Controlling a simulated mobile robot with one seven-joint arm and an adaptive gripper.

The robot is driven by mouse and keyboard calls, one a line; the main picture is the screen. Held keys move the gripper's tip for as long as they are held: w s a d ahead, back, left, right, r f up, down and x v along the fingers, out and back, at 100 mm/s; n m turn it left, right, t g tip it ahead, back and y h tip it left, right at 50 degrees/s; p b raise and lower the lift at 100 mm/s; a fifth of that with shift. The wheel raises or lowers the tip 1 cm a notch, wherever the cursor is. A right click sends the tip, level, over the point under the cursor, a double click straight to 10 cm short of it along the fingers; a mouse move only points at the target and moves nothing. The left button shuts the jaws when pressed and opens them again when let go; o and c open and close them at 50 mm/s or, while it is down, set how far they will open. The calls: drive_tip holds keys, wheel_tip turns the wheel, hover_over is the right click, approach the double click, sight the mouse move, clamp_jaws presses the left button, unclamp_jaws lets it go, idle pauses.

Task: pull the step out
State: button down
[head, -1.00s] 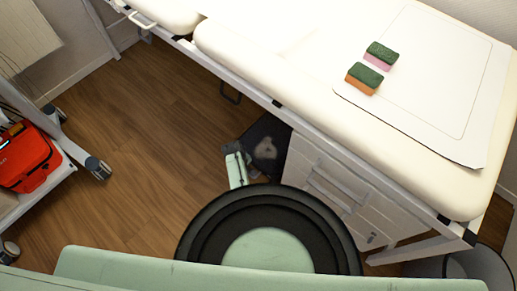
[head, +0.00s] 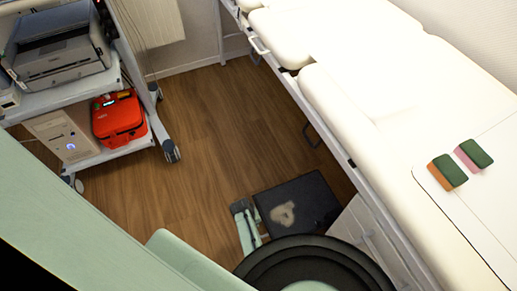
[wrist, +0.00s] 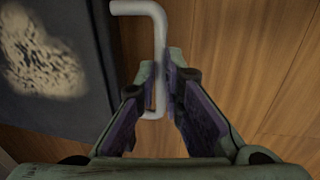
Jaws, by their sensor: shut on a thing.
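The step (head: 308,194) has a dark top with a worn pale patch and stands on the wood floor beside the couch, near the drawer cabinet. In the wrist view its dark top (wrist: 78,95) fills the left side. A bent pale metal handle (wrist: 158,30) shows there beside the step. My gripper (wrist: 161,78) is shut on the handle, one finger on each side of it. In the head view my gripper (head: 241,208) is at the step's left edge. The step's near side is partly hidden by my own body.
The padded couch (head: 345,110) runs along the right, with two sponges (head: 459,163) on it. A white drawer cabinet (head: 367,228) stands under it. A trolley (head: 135,143) with a red case (head: 118,117) is at the left. Floor (head: 215,135) between is clear.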

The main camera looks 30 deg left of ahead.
drive_tip(key=shift+s, duration=0.1)
drive_tip(key=c, duration=1.7)
unclamp_jaws()
drive_tip(key=r, duration=0.4)
drive_tip(key=s+a+r, duration=0.1)
drive_tip(key=r, duration=0.6)
drive_tip(key=shift+s+a+r, duration=0.2)
drive_tip(key=shift+s+r, duration=0.1)
drive_tip(key=shift+r, duration=0.1)
